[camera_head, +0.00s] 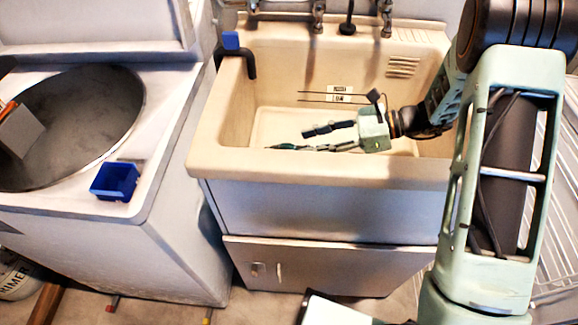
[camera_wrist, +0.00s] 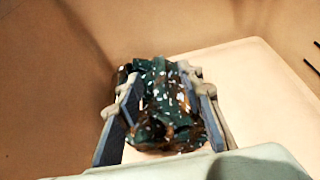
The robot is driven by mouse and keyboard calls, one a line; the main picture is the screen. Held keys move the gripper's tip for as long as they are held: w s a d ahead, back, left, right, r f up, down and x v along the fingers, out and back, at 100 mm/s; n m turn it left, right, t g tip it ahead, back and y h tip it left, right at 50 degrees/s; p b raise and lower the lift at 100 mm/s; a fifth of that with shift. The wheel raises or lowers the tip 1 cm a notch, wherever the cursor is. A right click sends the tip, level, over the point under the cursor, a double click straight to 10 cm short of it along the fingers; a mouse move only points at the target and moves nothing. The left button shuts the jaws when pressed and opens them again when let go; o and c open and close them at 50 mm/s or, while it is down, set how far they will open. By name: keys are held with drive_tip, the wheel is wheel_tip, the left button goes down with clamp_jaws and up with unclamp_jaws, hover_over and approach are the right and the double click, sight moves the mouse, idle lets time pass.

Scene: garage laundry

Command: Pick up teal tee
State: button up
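The teal tee is a crumpled teal cloth with brown and white flecks (camera_wrist: 160,100) in the wrist view, lying in the sink basin. In the head view only a small dark teal bit (camera_head: 286,147) shows by the fingertips. My gripper (camera_head: 304,140) reaches low into the basin from the right, its fingers pointing left. In the wrist view its fingers (camera_wrist: 160,82) stand well apart, one on each side of the cloth. I cannot see them pressing on it. Much of the cloth is hidden in the head view.
The beige sink (camera_head: 320,168) has walls around my gripper and taps (camera_head: 318,15) at the back. A washer (camera_head: 165,110) stands left, with a blue box (camera_head: 115,181) on top and a grey-orange object (camera_head: 20,130) at its opening. A wire rack (camera_head: 560,225) is at right.

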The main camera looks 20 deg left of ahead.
sight(293, 146)
drive_tip(key=b+x, duration=0.1)
drive_tip(key=x, duration=0.5)
drive_tip(key=shift+d, duration=0.1)
drive_tip(key=shift+c, duration=0.2)
clamp_jaws()
